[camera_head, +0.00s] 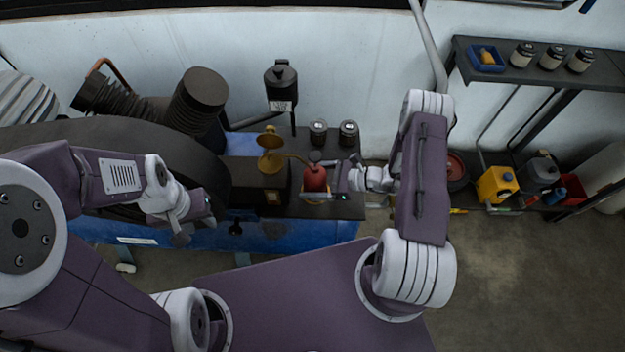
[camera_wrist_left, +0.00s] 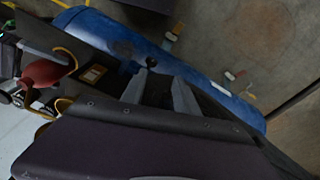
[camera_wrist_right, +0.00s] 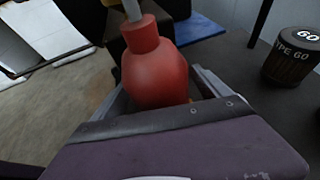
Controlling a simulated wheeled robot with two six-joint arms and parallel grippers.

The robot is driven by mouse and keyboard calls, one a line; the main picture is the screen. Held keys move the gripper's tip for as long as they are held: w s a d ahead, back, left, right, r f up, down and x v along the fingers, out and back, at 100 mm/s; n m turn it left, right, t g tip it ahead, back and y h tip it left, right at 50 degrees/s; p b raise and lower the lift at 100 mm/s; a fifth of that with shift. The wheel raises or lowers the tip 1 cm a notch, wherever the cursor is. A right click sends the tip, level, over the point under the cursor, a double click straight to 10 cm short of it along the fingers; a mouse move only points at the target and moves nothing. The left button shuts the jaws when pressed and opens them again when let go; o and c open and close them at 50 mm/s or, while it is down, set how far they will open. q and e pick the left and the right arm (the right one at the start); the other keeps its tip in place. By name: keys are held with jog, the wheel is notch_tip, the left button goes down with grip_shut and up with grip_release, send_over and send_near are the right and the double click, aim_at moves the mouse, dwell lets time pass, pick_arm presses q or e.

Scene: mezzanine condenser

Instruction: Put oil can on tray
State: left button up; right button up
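The oil can (camera_head: 315,178) is red and round, with a thin spout pointing left in the head view. It appears upright at the dark machine ledge. My right gripper (camera_head: 338,182) is at the can from the right. In the right wrist view the can (camera_wrist_right: 155,72) is between its two fingers; whether they press on it I cannot tell. The left wrist view also shows the can (camera_wrist_left: 42,73). My left gripper (camera_head: 192,218) is empty, its fingers apart (camera_wrist_left: 160,88), over the machine's front left. A blue tray (camera_head: 474,52) holding an orange item is on the upper right shelf.
A brass open cup (camera_head: 270,160) stands left of the can. Two small dark canisters (camera_head: 318,132) stand behind it. Several tins (camera_head: 551,57) share the tray's shelf (camera_head: 610,62). A yellow can (camera_head: 497,185) sits on the lower shelf. Floor at the right front is clear.

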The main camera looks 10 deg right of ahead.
jog(key=shift+r, duration=0.3)
jog(key=shift+s+d+r, duration=0.1)
jog(key=shift+d, duration=0.3)
jog(key=v, duration=1.1)
jog(key=s+a+r+n+g+h, duration=0.25)
jog(key=s+n+g+h, duration=0.2)
jog(key=n, duration=0.25)
jog(key=s+a+r+n+g+h, duration=0.25)
jog(key=s+r+n+g, duration=0.2)
jog(key=n, duration=0.25)
jog(key=r+n+t+h, duration=0.1)
jog(key=n, duration=0.2)
jog(key=r+n+t+h, duration=0.1)
jog(key=r+n+h, duration=0.1)
jog(key=n, duration=0.1)
jog(key=d+r+n+t+h+p, duration=0.1)
jog(key=n+t+h, duration=0.1)
jog(key=n, duration=0.1)
jog(key=shift+w+r, duration=0.2)
jog(key=shift+w, duration=0.15)
